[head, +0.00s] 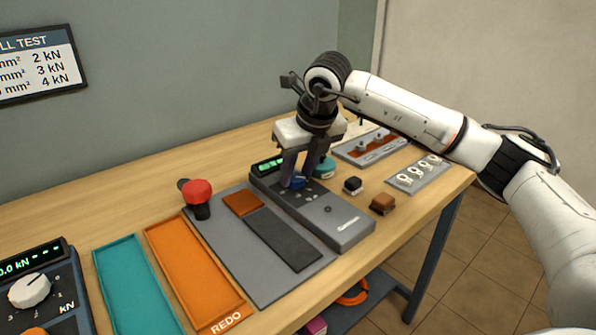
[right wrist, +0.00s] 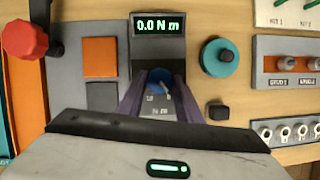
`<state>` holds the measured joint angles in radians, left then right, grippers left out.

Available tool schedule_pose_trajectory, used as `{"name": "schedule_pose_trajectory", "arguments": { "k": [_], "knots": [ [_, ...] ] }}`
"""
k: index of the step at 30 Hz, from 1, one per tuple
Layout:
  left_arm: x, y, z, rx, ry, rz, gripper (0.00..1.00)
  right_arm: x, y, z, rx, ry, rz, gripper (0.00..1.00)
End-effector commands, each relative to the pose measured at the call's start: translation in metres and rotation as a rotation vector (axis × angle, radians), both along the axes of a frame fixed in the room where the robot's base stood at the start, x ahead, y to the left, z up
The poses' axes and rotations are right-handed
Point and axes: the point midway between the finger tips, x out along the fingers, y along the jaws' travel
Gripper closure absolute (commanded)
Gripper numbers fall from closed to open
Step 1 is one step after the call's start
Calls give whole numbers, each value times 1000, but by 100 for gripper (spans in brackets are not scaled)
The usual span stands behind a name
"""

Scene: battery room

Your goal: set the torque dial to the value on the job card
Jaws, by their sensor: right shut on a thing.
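The grey torque tester (head: 345,224) stands on the bench with a blue dial (head: 298,182) near its far end. My right gripper (head: 292,184) points down over the tester and is shut on the blue dial. In the right wrist view the dial (right wrist: 160,78) sits between the two fingers, with a pale pointer mark on it; its scale is partly hidden and too small to read. The tester's display (right wrist: 158,24) reads 0.0 N m. I cannot make out a job card with a torque value. My left gripper is not in view.
A teal round part (right wrist: 218,57), a black block (head: 352,186) and a brown block (head: 383,204) lie right of the tester. A red-topped tool (head: 197,192), orange tray (head: 153,242) and teal tray (head: 97,262) are left. A kN tester (head: 70,285) stands front left; a wall chart (head: 40,65) lists kN values.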

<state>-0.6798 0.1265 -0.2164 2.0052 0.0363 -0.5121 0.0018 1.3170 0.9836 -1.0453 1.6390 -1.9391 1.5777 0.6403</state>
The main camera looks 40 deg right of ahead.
Motion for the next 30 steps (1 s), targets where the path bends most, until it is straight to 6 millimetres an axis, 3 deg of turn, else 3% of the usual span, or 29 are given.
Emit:
{"name": "schedule_pose_trajectory", "arguments": {
  "k": [23, 24, 27, 30],
  "knots": [
    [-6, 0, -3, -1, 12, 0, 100, 0, 0, 1, 0, 0, -103, 91],
    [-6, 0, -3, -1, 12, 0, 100, 0, 0, 1, 0, 0, -103, 63],
    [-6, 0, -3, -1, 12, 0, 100, 0, 0, 1, 0, 0, -103, 50],
    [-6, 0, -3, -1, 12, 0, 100, 0, 0, 0, 0, 0, -102, 50]
  ]
}}
